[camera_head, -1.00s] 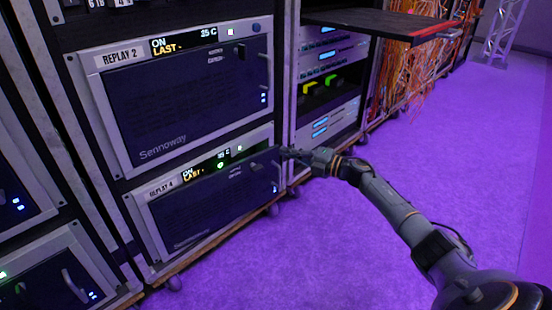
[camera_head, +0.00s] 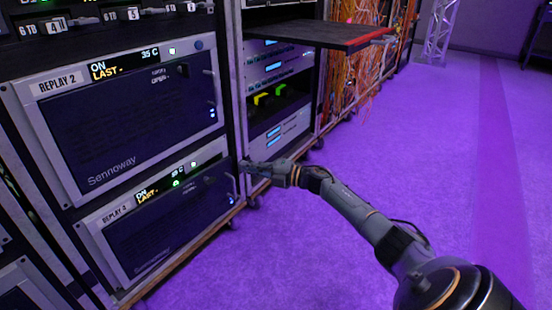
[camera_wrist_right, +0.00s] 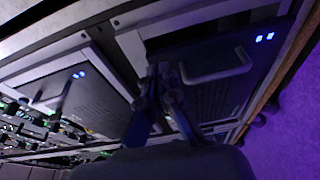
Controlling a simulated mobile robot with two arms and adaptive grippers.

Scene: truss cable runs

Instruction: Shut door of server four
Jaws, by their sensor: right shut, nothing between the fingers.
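Server four is the lower unit labelled REPLAY 4 (camera_head: 150,240), with a dark door in a silver frame. Its door looks flush or nearly flush with the frame; a small gap cannot be ruled out. The door handle (camera_head: 232,185) is at its right edge. My right gripper (camera_head: 243,166) is shut and empty, just beside the upper right corner of this unit. In the right wrist view my shut fingertips (camera_wrist_right: 160,72) are in front of a dark door with a handle (camera_wrist_right: 218,68) and blue lights; contact cannot be told. My left gripper is out of view.
REPLAY 2 (camera_head: 130,120) sits directly above, its door looking shut. A black shelf with a red edge (camera_head: 325,36) juts out from the neighbouring rack. Orange cables (camera_head: 355,65) hang beyond it. The purple floor (camera_head: 400,180) on the right is clear.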

